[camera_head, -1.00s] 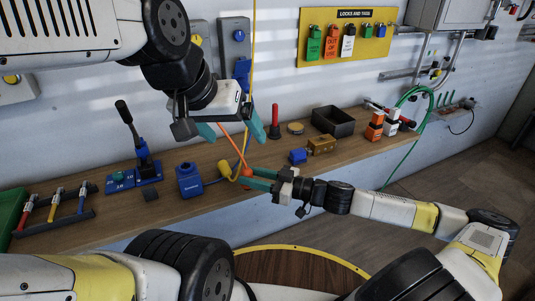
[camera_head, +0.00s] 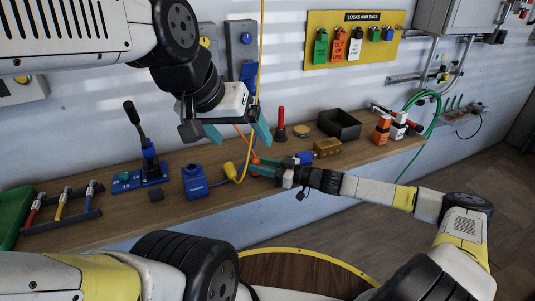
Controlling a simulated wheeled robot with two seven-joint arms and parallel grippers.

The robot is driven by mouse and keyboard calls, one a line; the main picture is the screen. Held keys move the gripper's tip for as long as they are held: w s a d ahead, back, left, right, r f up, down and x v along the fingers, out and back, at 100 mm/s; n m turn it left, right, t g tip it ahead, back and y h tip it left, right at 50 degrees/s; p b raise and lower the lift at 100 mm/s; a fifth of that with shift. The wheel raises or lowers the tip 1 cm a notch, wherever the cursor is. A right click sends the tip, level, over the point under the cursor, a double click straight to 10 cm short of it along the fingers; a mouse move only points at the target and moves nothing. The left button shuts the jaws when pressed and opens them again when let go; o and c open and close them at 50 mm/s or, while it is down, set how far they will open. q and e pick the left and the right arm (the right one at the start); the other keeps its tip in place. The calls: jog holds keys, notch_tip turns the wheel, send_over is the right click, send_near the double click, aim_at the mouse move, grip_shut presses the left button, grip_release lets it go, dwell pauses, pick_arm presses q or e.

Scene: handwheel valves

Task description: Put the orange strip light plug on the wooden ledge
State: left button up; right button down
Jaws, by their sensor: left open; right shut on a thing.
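The orange plug (camera_head: 255,160) is at the fingertips of my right gripper (camera_head: 254,167), which is shut on it. Its orange cord rises toward my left gripper. The plug is over the wooden ledge (camera_head: 120,214) in the picture; I cannot tell if it touches the wood. The fingers hide part of it. My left gripper (camera_head: 238,132) is above, open, its fingertips spread, with the orange cord showing between them.
A yellow plug (camera_head: 231,171) on a yellow cord is just left of the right gripper, beside a blue box (camera_head: 195,181). A brass block (camera_head: 327,147), a blue piece (camera_head: 305,158) and a black tray (camera_head: 339,124) stand to the right. A red-handled tool (camera_head: 280,122) stands behind.

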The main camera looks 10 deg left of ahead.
jog(key=c, duration=1)
grip_release()
